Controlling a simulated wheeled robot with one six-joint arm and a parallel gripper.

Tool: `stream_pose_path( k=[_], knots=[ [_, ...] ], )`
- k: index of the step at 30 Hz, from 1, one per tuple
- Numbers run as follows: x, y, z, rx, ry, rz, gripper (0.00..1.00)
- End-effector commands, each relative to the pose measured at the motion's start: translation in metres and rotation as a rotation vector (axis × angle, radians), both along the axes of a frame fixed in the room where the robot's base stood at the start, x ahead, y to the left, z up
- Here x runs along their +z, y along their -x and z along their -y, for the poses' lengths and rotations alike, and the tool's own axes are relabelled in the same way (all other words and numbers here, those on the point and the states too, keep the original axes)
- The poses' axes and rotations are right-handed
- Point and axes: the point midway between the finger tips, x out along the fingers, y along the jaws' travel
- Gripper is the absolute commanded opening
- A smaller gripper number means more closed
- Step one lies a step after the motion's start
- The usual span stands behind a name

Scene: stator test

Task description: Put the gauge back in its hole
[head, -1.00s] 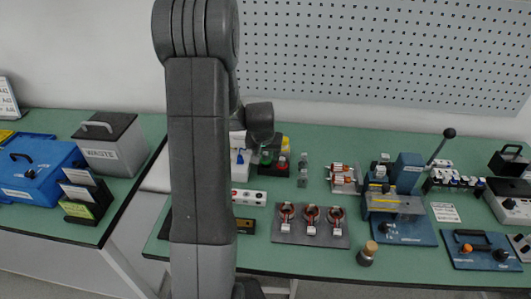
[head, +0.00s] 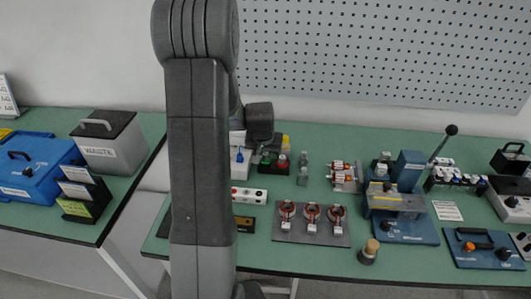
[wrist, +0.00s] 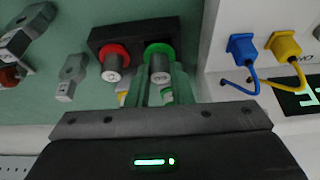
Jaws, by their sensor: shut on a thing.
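A black holder block (wrist: 133,34) shows at the top of the wrist view and also in the head view (head: 261,168). A red-collared gauge (wrist: 114,62) with a grey knurled end stands in its left hole. A green-collared gauge (wrist: 159,64) is at the right hole; its collar looks about level with the red one. My gripper (wrist: 160,88) is shut on the green-collared gauge, with a finger on each side. I cannot tell whether this gauge is fully seated. In the head view my arm hides most of the gripper.
A white unit with a blue plug (wrist: 241,46) and a yellow plug (wrist: 285,46) stands close on the right in the wrist view. Grey metal parts (wrist: 72,76) lie on the left. In the head view, a plate with three stators (head: 311,236) lies in front.

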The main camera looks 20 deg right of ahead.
Motion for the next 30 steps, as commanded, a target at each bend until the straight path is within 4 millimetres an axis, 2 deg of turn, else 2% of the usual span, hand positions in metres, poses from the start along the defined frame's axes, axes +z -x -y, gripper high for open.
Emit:
stream_pose_path(
  k=[5,13,14,17,26,30],
  knots=[
    [-0.007,-0.0003,0.0001,0.0,0.001,0.001,0.0],
    [-0.0066,-0.0002,0.0002,0.0,0.001,0.001,0.0],
    [-0.0066,-0.0002,0.0001,0.0,0.001,0.001,0.24],
    [-0.0066,-0.0002,0.0001,0.0,0.001,0.001,0.43],
    [-0.0067,0.0002,-0.0001,0.0,0.0,0.0,0.45],
    [0.0008,0.0019,-0.0014,0.0,0.002,0.003,0.45]
  ],
)
